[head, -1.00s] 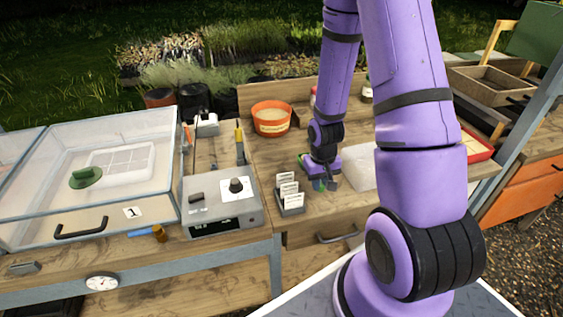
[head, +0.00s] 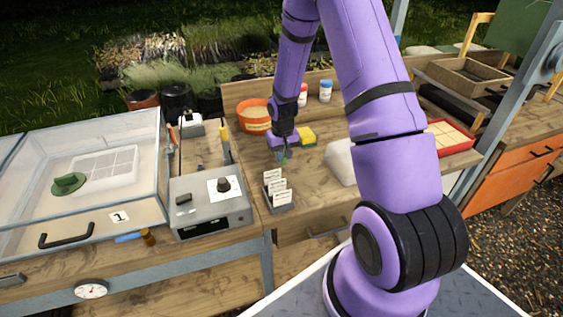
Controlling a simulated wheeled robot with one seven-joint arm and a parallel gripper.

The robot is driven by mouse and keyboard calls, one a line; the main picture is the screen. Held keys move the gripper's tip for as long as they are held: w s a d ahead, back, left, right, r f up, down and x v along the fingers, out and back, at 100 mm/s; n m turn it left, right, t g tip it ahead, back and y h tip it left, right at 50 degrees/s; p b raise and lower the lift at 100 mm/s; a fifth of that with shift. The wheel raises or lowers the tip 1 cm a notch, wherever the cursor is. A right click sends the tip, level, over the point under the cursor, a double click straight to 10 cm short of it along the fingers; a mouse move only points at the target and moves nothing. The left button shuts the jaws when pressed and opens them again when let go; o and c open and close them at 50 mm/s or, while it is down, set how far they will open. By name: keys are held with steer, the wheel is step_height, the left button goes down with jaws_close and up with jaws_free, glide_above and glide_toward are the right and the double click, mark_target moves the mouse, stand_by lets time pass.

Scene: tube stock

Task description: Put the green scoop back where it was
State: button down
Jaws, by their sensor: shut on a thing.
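My gripper (head: 282,151) is over the wooden bench, just in front of the orange pot and behind the label holder. It is shut on a small green thing (head: 283,159), which I take to be the green scoop. Only a little green shows below the fingers; the rest is hidden by the gripper or too small to make out. I cannot tell whether it touches the bench.
A holder with white labels (head: 280,197) stands in front of my gripper. A yellow-and-green sponge (head: 307,136) is just right of it. A grey control box (head: 211,207) and a clear propagator (head: 84,195) stand left. A white block (head: 341,162) and small jars (head: 325,91) are right.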

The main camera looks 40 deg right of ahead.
mark_target(282, 168)
steer(key=shift+w, duration=0.4)
steer(key=shift+f, duration=1.8)
steer(key=shift+s, duration=0.1)
steer(key=c, duration=1.1)
jaws_free()
steer(key=shift+f, duration=0.1)
